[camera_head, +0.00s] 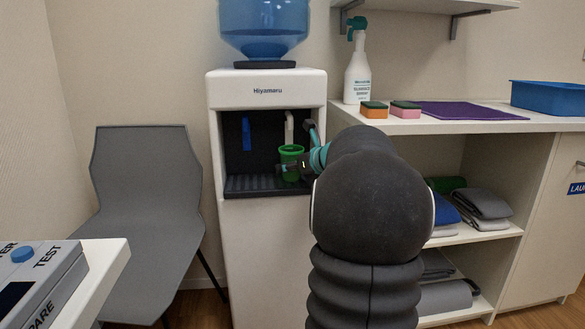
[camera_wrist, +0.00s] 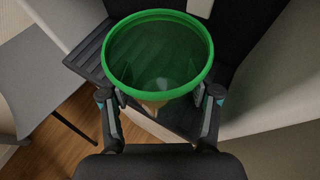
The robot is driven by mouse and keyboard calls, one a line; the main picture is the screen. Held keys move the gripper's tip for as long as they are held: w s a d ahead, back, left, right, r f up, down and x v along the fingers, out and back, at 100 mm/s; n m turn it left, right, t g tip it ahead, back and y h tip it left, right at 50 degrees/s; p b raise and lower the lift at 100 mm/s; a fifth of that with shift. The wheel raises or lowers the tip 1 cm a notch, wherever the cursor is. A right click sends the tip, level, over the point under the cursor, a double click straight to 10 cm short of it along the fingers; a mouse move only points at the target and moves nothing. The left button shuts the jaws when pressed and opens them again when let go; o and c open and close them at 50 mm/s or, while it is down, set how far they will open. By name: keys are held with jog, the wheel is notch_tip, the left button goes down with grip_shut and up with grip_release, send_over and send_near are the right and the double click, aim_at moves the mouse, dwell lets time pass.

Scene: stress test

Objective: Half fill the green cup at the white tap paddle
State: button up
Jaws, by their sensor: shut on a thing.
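The green cup (camera_head: 291,155) is upright in the dispenser's recess, below the white tap paddle (camera_head: 289,127). My gripper (camera_head: 298,168) is shut on the cup from the right side. In the wrist view, the gripper's fingers (camera_wrist: 160,108) stand on either side of the cup (camera_wrist: 158,52), whose open mouth faces up. The inside looks dark green with a pale patch at the bottom; I cannot tell whether it holds water. A blue tap paddle (camera_head: 246,133) hangs to the left of the white one. No water stream is visible.
The white dispenser (camera_head: 268,88) carries a blue water bottle (camera_head: 264,28). The drip tray (camera_head: 262,185) lies below the cup. A counter at right holds a spray bottle (camera_head: 357,70), sponges (camera_head: 374,110) and a blue tub (camera_head: 548,97). A grey chair (camera_head: 147,200) stands at left.

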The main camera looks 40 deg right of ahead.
aim_at(291, 160)
jog(key=shift+w+d+p, duration=0.35)
jog(key=shift+w+d, duration=0.05)
jog(key=shift+w, duration=0.2)
jog(key=shift+w+d+p, duration=0.35)
jog(key=shift+w, duration=0.25)
jog(key=shift+w+d+r+p, duration=0.1)
jog(key=shift+w+d+p, duration=0.4)
jog(key=shift+w, duration=0.25)
jog(key=shift+s+a, duration=0.15)
jog(key=shift+s, duration=0.2)
jog(key=shift+s+a+b, duration=0.4)
jog(key=shift+s+a, duration=0.2)
jog(key=shift+s, duration=0.3)
jog(key=shift+s+a+b, duration=0.4)
jog(key=shift+s+a, duration=0.2)
jog(key=shift+s, duration=0.3)
jog(key=s+a+b, duration=0.1)
jog(key=s+a, duration=0.4)
jog(key=s, duration=0.3)
jog(key=shift+s, duration=0.25)
jog(key=shift+a, duration=0.1)
